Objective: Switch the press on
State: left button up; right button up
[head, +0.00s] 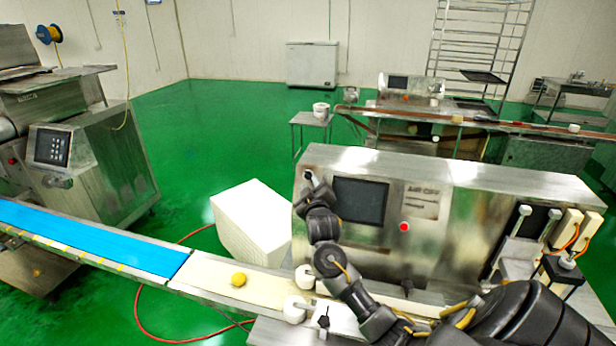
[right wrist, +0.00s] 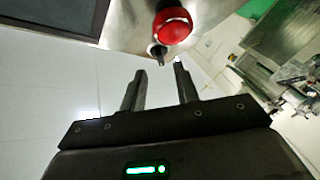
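The press is the steel machine (head: 450,215) with a dark screen (head: 360,201) and a red button (head: 404,227) on its front. My right gripper (head: 311,183) is at the upper left of this front, left of the screen. In the right wrist view, my right gripper (right wrist: 159,70) has its two fingers apart with nothing between them. A red knob (right wrist: 172,24) and a small dark switch-like part (right wrist: 158,52) are just beyond the fingertips. I cannot tell whether the fingers touch the dark part. My left gripper is not in view.
A blue conveyor (head: 100,238) leads to a pale belt (head: 262,287) carrying a yellow ball (head: 239,279). A white block (head: 252,222) stands behind the belt. Another steel machine (head: 95,165) is at the left. Green floor (head: 235,130) is open behind.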

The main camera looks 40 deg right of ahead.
aim_at(307, 177)
jog(key=shift+p+x, duration=0.5)
jog(key=shift+x, duration=1.45)
grip_shut()
